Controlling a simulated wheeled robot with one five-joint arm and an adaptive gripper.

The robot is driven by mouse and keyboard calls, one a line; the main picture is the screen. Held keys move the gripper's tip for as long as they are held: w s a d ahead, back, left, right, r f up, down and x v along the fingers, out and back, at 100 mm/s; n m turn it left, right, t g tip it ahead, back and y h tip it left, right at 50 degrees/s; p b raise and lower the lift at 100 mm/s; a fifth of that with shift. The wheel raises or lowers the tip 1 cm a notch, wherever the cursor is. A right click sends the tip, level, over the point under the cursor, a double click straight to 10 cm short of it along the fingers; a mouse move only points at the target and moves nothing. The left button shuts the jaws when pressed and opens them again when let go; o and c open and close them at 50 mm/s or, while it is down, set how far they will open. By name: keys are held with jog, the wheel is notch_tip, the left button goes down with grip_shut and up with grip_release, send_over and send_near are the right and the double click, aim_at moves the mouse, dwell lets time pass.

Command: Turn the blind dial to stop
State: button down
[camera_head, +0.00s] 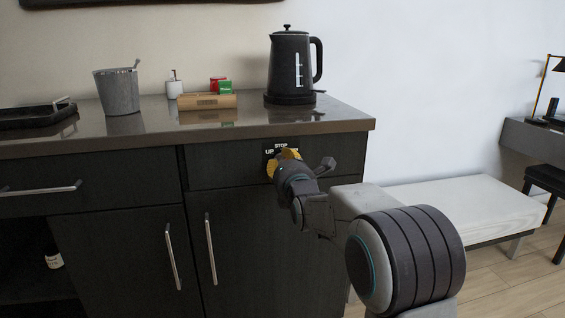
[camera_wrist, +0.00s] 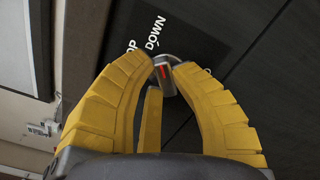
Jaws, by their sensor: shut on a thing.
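The blind dial (camera_wrist: 168,86) is a small grey knob with a red mark, on a black plate (camera_wrist: 190,38) with white lettering. In the wrist view, "DOWN" reads in full and another label is partly covered, showing "OP". My gripper (camera_wrist: 163,74) has yellow fingers shut on the dial, one on either side. In the head view my gripper (camera_head: 281,160) covers most of the dial. The red mark's exact setting is hard to tell.
A black kettle (camera_head: 290,65) stands on the counter (camera_head: 150,128) above the dial. A wooden box (camera_head: 207,102), a grey bucket (camera_head: 117,92) and a black tray (camera_head: 38,116) are further left. A padded bench (camera_head: 455,210) is at right. Cabinet handles (camera_head: 211,248) stick out below.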

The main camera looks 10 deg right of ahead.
jog(key=shift+a+f+n, duration=0.1)
jog(key=shift+f+n, duration=0.05)
jog(key=shift+n, duration=3.95)
jog(key=c, duration=1)
grip_release()
jog(key=shift+c, duration=0.2)
jog(key=s, duration=1.2)
